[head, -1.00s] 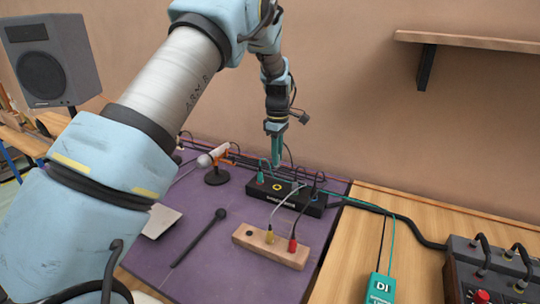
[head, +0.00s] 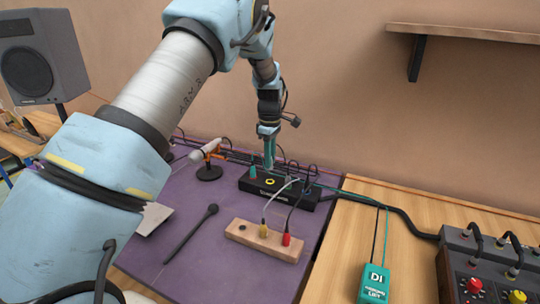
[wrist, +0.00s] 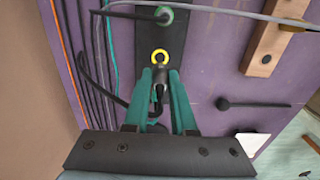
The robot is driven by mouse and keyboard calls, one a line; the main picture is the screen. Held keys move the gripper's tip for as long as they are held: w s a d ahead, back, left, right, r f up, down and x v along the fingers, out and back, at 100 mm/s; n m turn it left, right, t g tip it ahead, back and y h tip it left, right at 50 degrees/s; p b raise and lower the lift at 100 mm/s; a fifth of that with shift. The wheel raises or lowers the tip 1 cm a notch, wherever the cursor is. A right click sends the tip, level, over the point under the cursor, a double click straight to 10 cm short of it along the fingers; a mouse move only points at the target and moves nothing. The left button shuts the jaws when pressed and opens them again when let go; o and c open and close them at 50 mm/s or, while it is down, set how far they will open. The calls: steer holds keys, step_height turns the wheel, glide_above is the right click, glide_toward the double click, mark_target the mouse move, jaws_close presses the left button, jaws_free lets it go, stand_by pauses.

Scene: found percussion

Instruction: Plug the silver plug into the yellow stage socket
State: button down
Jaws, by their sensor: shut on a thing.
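My gripper (head: 269,164) hangs over the black stage box (head: 307,201), its teal fingers pointing down. In the wrist view my gripper (wrist: 160,80) is shut on the silver plug (wrist: 160,76), which shows as a small grey piece with a dark body between the fingers. A dark cable trails from it. The yellow stage socket (wrist: 160,57) is a yellow ring with a dark centre on the box top, just ahead of the plug in the wrist view. The ring looks empty, and it also shows in the head view (head: 270,182). The gap in height is unclear.
A wooden block (head: 262,241) with yellow and red plugs lies in front. A microphone (head: 207,152) on a small stand is at left. Several cables run along the wall side of the purple mat (head: 180,255).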

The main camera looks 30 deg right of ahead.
mark_target(270, 170)
steer(key=shift+f+b, duration=0.3)
steer(key=shift+f, duration=0.95)
steer(key=shift+f+b, duration=0.4)
steer(key=shift+f, duration=0.95)
stand_by(1.1)
steer(key=c, duration=0.7)
jaws_free()
steer(key=shift+o, duration=0.2)
steer(key=shift+r, duration=0.15)
step_height(270, 170, up, 10)
steer(key=b, duration=0.3)
steer(key=shift+r, duration=0.25)
